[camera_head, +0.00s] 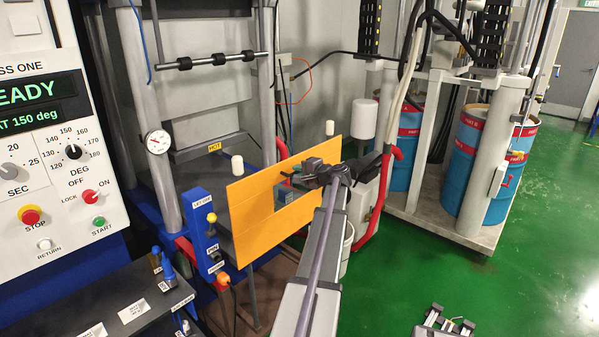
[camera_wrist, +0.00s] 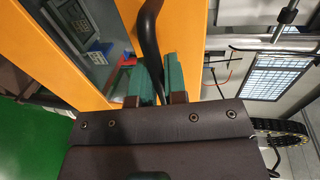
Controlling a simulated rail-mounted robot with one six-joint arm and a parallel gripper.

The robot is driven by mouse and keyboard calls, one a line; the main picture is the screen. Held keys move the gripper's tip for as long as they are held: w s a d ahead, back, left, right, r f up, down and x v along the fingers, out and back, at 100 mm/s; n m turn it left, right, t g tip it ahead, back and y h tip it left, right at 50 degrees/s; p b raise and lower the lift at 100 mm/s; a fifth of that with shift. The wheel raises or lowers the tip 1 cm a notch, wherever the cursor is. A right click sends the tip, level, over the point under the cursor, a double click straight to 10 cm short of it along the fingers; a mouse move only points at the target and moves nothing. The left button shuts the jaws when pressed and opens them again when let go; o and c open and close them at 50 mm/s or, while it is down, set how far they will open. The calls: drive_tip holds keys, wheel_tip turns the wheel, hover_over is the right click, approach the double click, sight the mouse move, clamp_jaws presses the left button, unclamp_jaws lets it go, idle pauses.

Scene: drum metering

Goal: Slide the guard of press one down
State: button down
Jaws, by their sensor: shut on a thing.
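The orange guard panel (camera_head: 254,212) of press one stands upright across the lower front of the press frame. It has a rectangular opening, and the press's gap with a "HOT" label shows above it. My arm reaches in from the bottom, and my gripper (camera_head: 308,178) is at the guard's right half. In the wrist view, the green fingers of my gripper (camera_wrist: 154,82) are closed around a dark curved handle (camera_wrist: 149,38), with the orange guard (camera_wrist: 190,42) just behind. The handle is hard to make out in the head view.
The press one control panel (camera_head: 58,150) stands at the left and reads READY. White-capped posts (camera_head: 237,165) are by the guard's top edge. Blue drums (camera_head: 483,165) stand at the right. Green floor (camera_head: 535,255) is open there.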

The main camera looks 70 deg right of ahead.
drive_tip(key=shift+f, duration=0.1)
idle(0.3)
wheel_tip(320, 180, down, 37)
drive_tip(key=b, duration=3.7)
drive_tip(key=shift+a+f, duration=0.1)
drive_tip(key=shift+a, duration=0.05)
drive_tip(key=c, duration=1.4)
unclamp_jaws()
drive_tip(key=shift+f, duration=0.1)
drive_tip(key=shift+o, duration=1)
drive_tip(key=p+v, duration=0.1)
drive_tip(key=v, duration=0.9)
drive_tip(key=shift+s+p, duration=0.4)
